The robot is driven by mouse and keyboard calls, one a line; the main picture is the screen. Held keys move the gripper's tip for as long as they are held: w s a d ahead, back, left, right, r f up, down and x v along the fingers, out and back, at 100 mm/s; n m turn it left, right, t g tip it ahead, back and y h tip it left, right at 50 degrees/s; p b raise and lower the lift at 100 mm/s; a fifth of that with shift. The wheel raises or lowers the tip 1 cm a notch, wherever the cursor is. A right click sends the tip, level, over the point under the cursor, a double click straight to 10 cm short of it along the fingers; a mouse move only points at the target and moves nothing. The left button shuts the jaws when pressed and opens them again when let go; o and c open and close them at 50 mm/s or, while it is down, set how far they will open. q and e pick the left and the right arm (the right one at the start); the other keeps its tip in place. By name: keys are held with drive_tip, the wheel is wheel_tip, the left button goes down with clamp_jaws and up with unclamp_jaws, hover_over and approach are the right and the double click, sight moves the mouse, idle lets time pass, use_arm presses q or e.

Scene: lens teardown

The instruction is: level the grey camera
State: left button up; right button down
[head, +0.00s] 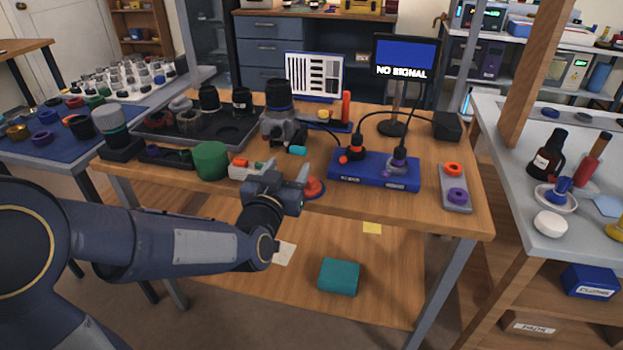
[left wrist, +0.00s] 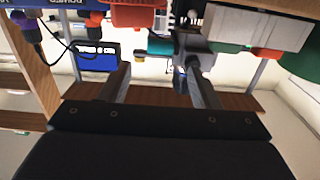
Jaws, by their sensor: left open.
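The grey camera (head: 283,128) stands on the wooden workbench, with a dark lens (head: 278,95) pointing up from it. A teal knob (head: 298,150) shows at its front right. I cannot tell how far its body is off level. My left gripper (head: 287,174) is open and empty at the bench's front edge, in front of the camera and apart from it. In the left wrist view the two fingers (left wrist: 160,84) are spread, and a grey part, probably of the camera (left wrist: 192,45), shows beyond them.
A blue power box (head: 373,170) stands to the right. A dark tray (head: 200,132) lies left of the camera, and a monitor (head: 405,58) stands behind.

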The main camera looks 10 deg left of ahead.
sight(297, 150)
use_arm(q)
drive_tip(key=w, duration=0.7)
drive_tip(key=shift+w+d+b, duration=0.15)
drive_tip(key=shift+w+b, duration=0.2)
drive_tip(key=shift+w, duration=0.05)
drive_tip(key=shift+c, duration=0.3)
